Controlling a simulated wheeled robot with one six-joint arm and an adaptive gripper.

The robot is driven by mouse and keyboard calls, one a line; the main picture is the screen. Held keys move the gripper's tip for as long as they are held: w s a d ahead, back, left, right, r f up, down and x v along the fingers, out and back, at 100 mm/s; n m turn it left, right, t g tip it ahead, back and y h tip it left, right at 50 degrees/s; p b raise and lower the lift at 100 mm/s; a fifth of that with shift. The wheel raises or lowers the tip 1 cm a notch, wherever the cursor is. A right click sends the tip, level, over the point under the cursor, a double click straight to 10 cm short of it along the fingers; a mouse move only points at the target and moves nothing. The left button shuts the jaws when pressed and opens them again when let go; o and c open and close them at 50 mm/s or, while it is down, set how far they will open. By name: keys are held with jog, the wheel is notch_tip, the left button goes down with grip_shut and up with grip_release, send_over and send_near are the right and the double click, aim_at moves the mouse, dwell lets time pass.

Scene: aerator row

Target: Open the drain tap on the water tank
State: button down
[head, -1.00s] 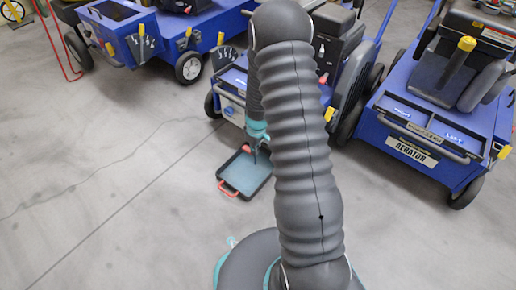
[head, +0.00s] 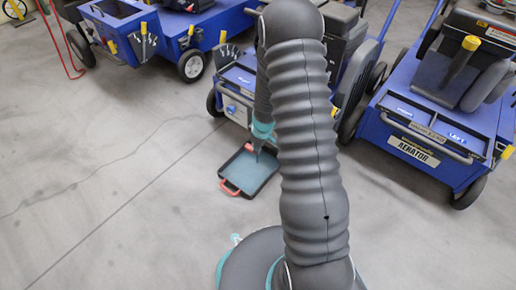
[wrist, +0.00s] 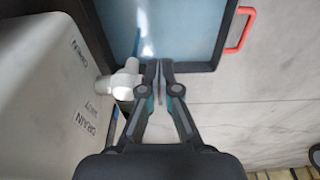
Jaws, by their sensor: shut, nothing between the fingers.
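The water tank (wrist: 45,90) is a pale box at the left of the wrist view, with OPEN, SHUT and DRAIN lettering on it. In the head view my gripper (head: 258,152) is above the tray, and my arm hides much of the machine behind.
A black tray (head: 233,187) with a blue-grey inside and red handles lies on the floor; it also shows in the wrist view (wrist: 193,67). A blue aerator (head: 412,150) stands at the right and another blue machine (head: 125,30) at the back left. The left floor is clear.

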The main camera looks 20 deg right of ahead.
jog(key=shift+s+f, duration=0.25)
jog(key=shift+f, duration=0.05)
notch_tip(320, 180, up, 6)
jog(key=p, duration=0.3)
jog(key=s+d+r+b, duration=0.1)
jog(key=s+d, duration=0.3)
jog(key=s, duration=0.4)
jog(key=shift+d+r+b, duration=0.3)
jog(key=shift+d+r, duration=0.1)
jog(key=shift+s, duration=0.1)
